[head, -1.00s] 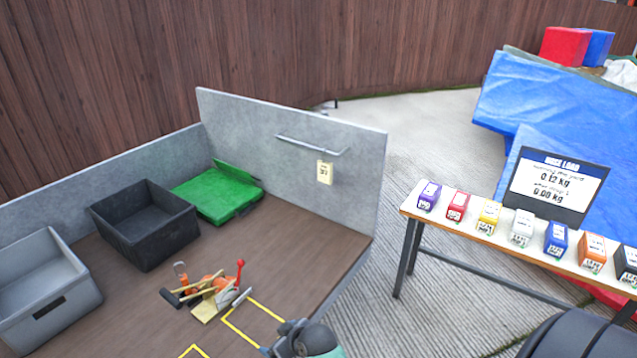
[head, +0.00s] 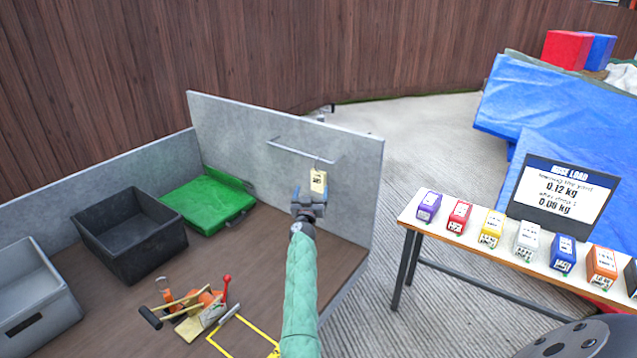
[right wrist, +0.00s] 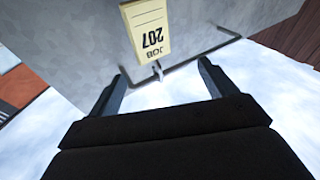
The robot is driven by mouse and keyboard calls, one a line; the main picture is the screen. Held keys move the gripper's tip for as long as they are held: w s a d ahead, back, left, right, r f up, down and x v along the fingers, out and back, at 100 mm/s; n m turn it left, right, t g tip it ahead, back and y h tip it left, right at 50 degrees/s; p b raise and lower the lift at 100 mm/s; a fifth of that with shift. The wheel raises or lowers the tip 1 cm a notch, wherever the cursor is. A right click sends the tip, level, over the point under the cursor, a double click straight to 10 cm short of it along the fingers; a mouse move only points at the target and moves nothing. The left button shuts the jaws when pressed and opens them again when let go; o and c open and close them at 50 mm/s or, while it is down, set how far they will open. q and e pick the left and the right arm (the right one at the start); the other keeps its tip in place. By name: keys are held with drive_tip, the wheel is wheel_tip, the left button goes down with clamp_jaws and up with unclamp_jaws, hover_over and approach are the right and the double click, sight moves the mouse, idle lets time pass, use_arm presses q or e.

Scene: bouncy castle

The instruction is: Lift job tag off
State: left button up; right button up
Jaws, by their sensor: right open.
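The job tag (head: 318,181) is a cream card hanging from the right end of a thin metal rail (head: 300,150) on the grey panel. In the right wrist view the tag (right wrist: 148,28) reads "JOB 207" upside down, with a small hook (right wrist: 158,70) at its end by the rail (right wrist: 200,55). My right gripper (head: 311,192) is open just below and in front of the tag in the head view. In the right wrist view its two fingers (right wrist: 160,85) stand apart, with the hook between and beyond them; they hold nothing. My left gripper is not in view.
A black crate (head: 108,222), a grey crate (head: 62,312), a green folded crate (head: 212,208) and a heap of tools (head: 195,308) sit on the brown bed. A bench at right carries several coloured boxes (head: 494,228) and a display (head: 563,190).

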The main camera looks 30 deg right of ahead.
sight(317, 180)
drive_tip(key=w+m+g+h, duration=0.1)
drive_tip(key=g, duration=0.1)
drive_tip(key=w+d+m+g+h, duration=0.1)
drive_tip(key=m, duration=0.1)
drive_tip(key=w+d+m+g+h, duration=0.1)
drive_tip(key=g, duration=0.1)
drive_tip(key=shift+d+r+m+g, duration=0.1)
drive_tip(key=shift+d+m+g, duration=0.2)
drive_tip(key=shift+m, duration=0.1)
drive_tip(key=shift+w+f+m+g+h, duration=0.15)
drive_tip(key=shift+w+m+g, duration=0.2)
drive_tip(key=shift+g, duration=0.35)
drive_tip(key=shift+w+f+m+g+h, duration=0.15)
drive_tip(key=shift+w+m+g, duration=0.1)
drive_tip(key=shift+m+g, duration=0.35)
drive_tip(key=shift+w+x, duration=0.1)
drive_tip(key=shift+x, duration=1.75)
drive_tip(key=shift+w+x, duration=0.15)
drive_tip(key=shift+x, duration=1.7)
drive_tip(key=shift+a, duration=0.1)
drive_tip(key=shift+c, duration=0.2)
drive_tip(key=c, duration=1)
